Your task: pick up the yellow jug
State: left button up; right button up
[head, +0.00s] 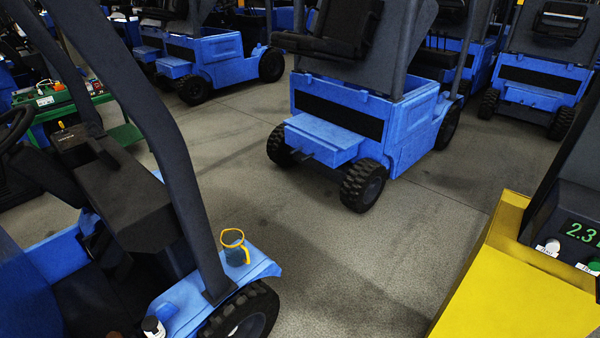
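A small jug (236,254) with a yellow-orange rim and handle stands upright on the blue front fender of the vehicle at the lower left. Its body looks dark grey-blue, perhaps see-through, rather than yellow. It stands just right of a thick dark post of that vehicle. Neither of my grippers is in view, so their state and their distance to the jug do not show.
The blue vehicle's fender (262,268) bears the jug; a black-and-white object (153,327) sits nearer on it. A yellow machine (520,295) with a green display stands at right. Several blue vehicles (340,120) stand behind. The grey floor (340,250) between is clear.

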aim_at(236, 254)
jog(key=i+l+z, duration=0.1)
jog(key=i, duration=0.6)
jog(key=i+l+z, duration=0.1)
jog(key=i, duration=0.6)
jog(key=i+u, duration=0.2)
jog(key=u, duration=0.25)
jog(key=i+u, duration=0.15)
jog(key=u, duration=0.3)
jog(key=i+l+u, duration=0.1)
jog(key=u, duration=0.3)
jog(key=i+l+u, duration=0.15)
jog(key=u, duration=0.3)
jog(key=i+l+u, duration=0.2)
jog(key=u, duration=0.25)
jog(key=i+l+u, duration=0.2)
jog(key=u, duration=0.2)
jog(key=i+l+u, duration=0.15)
jog(key=l+u, duration=0.2)
jog(key=i+l+u, duration=0.1)
jog(key=l+u, duration=0.7)
jog(key=i, duration=0.05)
